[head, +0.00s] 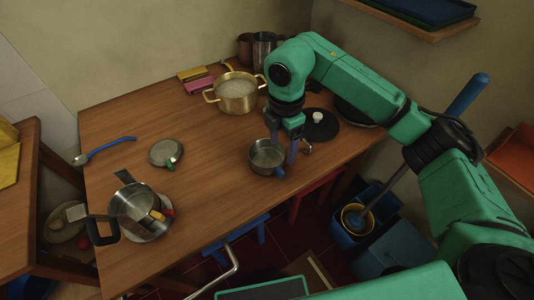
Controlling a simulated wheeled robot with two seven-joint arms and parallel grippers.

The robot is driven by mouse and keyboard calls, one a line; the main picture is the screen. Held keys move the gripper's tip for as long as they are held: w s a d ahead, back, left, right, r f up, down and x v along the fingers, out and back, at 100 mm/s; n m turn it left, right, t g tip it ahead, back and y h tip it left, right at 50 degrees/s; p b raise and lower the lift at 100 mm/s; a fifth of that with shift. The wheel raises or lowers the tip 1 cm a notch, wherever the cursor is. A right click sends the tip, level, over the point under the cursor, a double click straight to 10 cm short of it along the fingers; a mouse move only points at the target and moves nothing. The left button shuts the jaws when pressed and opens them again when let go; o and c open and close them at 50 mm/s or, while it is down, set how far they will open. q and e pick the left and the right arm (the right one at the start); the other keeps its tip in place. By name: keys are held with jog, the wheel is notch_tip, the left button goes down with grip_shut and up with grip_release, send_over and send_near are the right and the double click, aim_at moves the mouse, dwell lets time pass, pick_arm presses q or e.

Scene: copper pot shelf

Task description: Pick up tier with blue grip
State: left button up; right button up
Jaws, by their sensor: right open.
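A small round metal tier (266,153) stands on the wooden table right of the middle, with a small blue grip (280,172) on its front right side. My right gripper (283,148) reaches down from above over its right part. Its jaws are open, with one finger above the tier and the other by its right edge. Whether a finger touches the tier I cannot tell. My left gripper is not in view.
A brass pot (237,93) stands behind the tier, and a black lid (320,126) lies to its right. A metal piece with a green grip (166,152) lies to the left. A metal pot (138,204) with several utensils stands front left. The table between them is bare.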

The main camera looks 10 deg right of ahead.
aim_at(280, 170)
notch_tip(280, 170, down, 4)
jog(key=shift+r, duration=0.15)
notch_tip(280, 170, down, 6)
jog(key=shift+w+r+p, duration=0.1)
jog(key=shift+r+p, duration=0.05)
jog(key=shift+p, duration=0.85)
jog(key=shift+f, duration=0.3)
jog(key=shift+c, duration=0.4)
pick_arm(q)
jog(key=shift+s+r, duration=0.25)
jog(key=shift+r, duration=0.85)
pick_arm(e)
grip_shut()
